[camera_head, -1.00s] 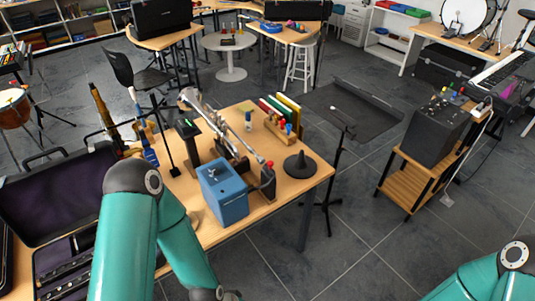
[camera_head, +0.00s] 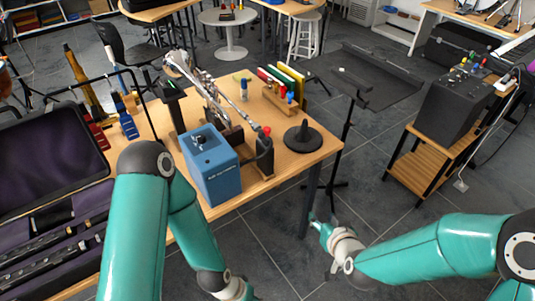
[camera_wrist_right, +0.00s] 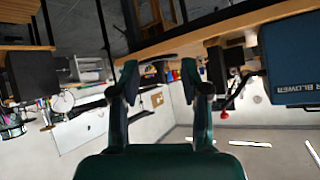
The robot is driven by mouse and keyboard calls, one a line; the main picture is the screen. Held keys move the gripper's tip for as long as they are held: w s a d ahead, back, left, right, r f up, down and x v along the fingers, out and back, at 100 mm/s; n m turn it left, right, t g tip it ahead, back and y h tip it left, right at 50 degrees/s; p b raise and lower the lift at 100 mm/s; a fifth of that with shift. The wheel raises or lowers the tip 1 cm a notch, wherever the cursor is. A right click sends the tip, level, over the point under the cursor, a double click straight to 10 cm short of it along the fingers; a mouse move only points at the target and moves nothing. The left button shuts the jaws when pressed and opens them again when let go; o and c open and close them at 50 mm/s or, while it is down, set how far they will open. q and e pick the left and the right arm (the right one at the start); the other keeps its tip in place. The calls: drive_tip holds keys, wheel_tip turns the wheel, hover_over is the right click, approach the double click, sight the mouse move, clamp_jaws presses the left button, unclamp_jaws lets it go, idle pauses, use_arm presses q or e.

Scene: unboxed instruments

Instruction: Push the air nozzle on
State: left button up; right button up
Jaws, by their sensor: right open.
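A blue air blower box (camera_head: 213,168) stands on the wooden table, with a dark opening in its top. It also shows upside down at the right of the right wrist view (camera_wrist_right: 290,50), with part of its "BLOWER" label. My right gripper (camera_wrist_right: 158,82) is open and empty. In the head view it is off the table's front right corner, apart from the box. My left gripper is out of view.
A black cone-shaped stand (camera_head: 303,137) stands near the table's right corner. An open case (camera_head: 50,160) is at the left. A thin black stand (camera_head: 340,150) rises beside the table's right edge.

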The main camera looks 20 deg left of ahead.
drive_tip(key=w+a+r+n+t+y+b, duration=0.2)
drive_tip(key=a+r+t+b, duration=0.1)
drive_tip(key=a+r+b, duration=0.3)
drive_tip(key=n+t+y+b, duration=0.1)
drive_tip(key=t+y+b, duration=0.1)
drive_tip(key=t, duration=0.1)
approach(268, 133)
use_arm(q)
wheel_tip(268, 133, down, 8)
drive_tip(key=p, duration=0.3)
use_arm(e)
drive_tip(key=x, duration=1.1)
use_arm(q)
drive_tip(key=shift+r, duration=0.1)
use_arm(e)
clamp_jaws()
